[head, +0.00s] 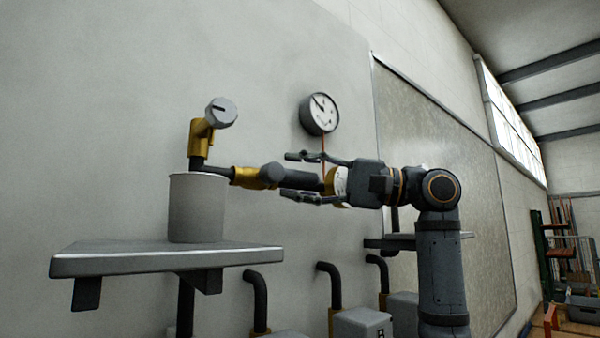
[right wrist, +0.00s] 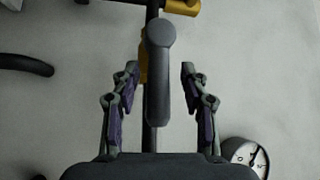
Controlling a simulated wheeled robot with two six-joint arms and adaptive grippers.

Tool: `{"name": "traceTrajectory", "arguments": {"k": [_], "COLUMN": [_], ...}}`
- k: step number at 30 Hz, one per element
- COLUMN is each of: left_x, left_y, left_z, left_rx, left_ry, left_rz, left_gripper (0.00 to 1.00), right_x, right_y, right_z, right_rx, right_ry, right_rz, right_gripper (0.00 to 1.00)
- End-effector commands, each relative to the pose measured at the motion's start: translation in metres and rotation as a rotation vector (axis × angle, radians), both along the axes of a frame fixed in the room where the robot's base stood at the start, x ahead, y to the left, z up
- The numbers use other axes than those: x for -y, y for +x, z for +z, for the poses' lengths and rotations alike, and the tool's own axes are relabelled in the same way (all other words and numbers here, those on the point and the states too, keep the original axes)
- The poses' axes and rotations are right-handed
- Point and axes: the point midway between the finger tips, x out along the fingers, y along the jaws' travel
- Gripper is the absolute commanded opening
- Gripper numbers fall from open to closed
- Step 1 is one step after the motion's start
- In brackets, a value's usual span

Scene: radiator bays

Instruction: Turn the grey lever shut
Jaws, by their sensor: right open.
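The grey lever (head: 303,180) reaches out from a yellow valve body (head: 258,177) on a dark pipe at the wall. In the right wrist view the lever (right wrist: 159,85) has a rounded head and a straight handle pointing down the picture, towards my palm. My right gripper (head: 289,175) is open, with one finger above and one below the lever in the head view. In the right wrist view its fingers (right wrist: 160,70) stand on both sides of the handle, with a visible gap at each side. My left gripper is not in view.
A pale bucket (head: 196,207) stands on a metal shelf (head: 150,262) below the pipe. A grey round knob (head: 221,111) sits on a yellow fitting (head: 200,138) above it. A white dial gauge (head: 319,114) is on the wall above my right gripper. Bent dark pipes (head: 258,300) stand below.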

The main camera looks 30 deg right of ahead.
Motion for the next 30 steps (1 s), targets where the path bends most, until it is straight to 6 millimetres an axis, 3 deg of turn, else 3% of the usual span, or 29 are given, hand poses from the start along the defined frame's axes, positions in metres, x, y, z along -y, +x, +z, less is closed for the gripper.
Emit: {"name": "traceTrajectory", "arguments": {"k": [3,12,24,30], "left_x": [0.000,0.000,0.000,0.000], "left_y": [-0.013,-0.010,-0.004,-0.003], "left_z": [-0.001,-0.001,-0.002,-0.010], "left_rx": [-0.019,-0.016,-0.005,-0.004], "left_ry": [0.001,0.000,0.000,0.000], "left_rz": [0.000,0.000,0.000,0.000], "left_gripper": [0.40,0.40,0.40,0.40], "right_x": [0.000,0.000,0.000,-0.001], "right_y": [0.000,0.000,0.000,0.011], "right_z": [0.000,0.000,-0.001,-0.007], "right_rx": [0.000,0.000,-0.001,-0.005], "right_ry": [0.000,0.000,0.002,0.050], "right_rz": [0.000,0.001,0.001,0.003], "right_gripper": [0.42,0.01,0.00,0.00]}}
